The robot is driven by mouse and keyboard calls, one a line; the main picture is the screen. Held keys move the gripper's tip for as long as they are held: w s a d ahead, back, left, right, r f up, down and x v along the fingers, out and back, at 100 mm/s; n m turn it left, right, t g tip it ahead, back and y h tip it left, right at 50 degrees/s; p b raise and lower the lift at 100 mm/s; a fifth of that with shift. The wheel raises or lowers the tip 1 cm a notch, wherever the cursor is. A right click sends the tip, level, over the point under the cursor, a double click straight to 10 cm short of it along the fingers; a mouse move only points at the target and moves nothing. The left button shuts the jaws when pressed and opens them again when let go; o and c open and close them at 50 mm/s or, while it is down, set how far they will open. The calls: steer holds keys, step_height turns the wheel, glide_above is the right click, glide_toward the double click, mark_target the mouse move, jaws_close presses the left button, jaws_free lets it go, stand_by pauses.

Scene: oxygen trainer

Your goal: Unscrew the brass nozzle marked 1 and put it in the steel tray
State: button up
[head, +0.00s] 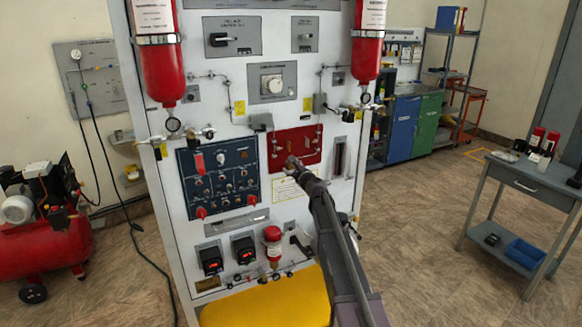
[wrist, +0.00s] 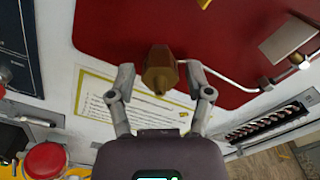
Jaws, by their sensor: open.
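A brass nozzle (wrist: 160,72) sticks out from the red plate in the middle of the wrist view. No number can be read on it. My gripper (wrist: 160,84) is open, with one finger on each side of the nozzle and a visible gap at each side. In the head view my gripper (head: 291,163) is at the lower part of the red plate, and the nozzle there cannot be told apart from it. I cannot make out the steel tray for certain; a small pale flat item (head: 504,156) lies on the grey side table.
The red plate (head: 309,138) sits on a white trainer panel (head: 223,140) crowded with gauges, knobs and thin pipes. A thin pipe (wrist: 225,79) runs to the nozzle's right. The grey table (head: 525,180) stands at the right, with open floor between. A red compressor (head: 45,240) stands left.

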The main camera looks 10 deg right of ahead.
stand_by(0.6)
steer(key=c, duration=0.9)
steer(key=shift+n, duration=1.7)
steer(key=shift+n, duration=1.7)
